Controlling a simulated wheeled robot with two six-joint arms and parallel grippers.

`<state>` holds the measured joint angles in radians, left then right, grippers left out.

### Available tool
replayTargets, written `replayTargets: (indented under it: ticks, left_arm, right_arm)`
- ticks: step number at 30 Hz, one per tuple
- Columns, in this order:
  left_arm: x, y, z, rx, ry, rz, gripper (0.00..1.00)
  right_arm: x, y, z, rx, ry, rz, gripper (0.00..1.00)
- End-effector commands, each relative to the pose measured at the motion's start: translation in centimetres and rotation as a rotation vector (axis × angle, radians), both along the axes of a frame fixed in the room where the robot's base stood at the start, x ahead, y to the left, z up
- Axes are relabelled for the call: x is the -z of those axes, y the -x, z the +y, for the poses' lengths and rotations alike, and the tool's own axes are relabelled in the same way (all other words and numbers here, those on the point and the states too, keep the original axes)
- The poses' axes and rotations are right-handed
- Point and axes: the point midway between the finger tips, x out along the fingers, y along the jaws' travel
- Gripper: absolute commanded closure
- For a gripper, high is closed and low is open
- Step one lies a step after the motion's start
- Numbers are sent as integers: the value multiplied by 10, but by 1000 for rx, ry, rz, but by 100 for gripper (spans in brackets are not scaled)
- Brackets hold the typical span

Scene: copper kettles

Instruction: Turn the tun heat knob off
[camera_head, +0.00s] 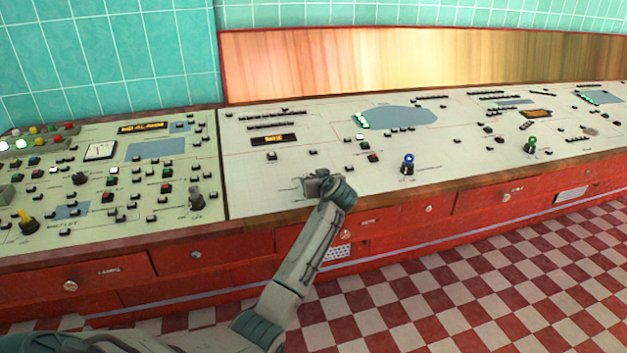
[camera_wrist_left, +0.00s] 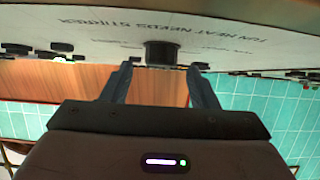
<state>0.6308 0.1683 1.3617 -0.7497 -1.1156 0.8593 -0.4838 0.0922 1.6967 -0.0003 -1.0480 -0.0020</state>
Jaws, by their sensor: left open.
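The tun heat knob (camera_wrist_left: 161,54) is a short black cylinder on the pale panel (camera_wrist_left: 240,35), beside upside-down lettering that reads "TUN HEAT NEEDS STIRRER". My left gripper (camera_wrist_left: 164,72) is open, with one finger on each side of the knob in the left wrist view. The fingertips are close to the knob, but I cannot tell whether they touch it or reach around it. In the head view my left gripper (camera_head: 316,184) is low over the console's front part and hides the knob. My right gripper is in neither view.
Small black switches dot the console top (camera_head: 270,190) around the gripper. Red drawers (camera_head: 220,255) with round pulls form the front. The checkered floor (camera_head: 480,280) is clear.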

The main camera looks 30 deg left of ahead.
Motion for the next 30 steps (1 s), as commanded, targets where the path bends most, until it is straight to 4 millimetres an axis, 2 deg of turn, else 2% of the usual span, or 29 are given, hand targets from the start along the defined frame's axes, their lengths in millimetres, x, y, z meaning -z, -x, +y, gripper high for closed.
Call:
replayTargets:
  ticks: [6,12,18,30]
  left_arm:
    - [-13,27,-34,2,3,-2,46]
    - [-23,45,-55,2,2,-1,46]
    - [-27,51,-61,-1,1,1,46]
    - [-27,51,-60,-1,0,2,46]
  right_arm:
    - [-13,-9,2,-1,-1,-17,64]
    - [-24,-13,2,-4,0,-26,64]
    - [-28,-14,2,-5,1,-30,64]
    - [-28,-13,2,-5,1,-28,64]
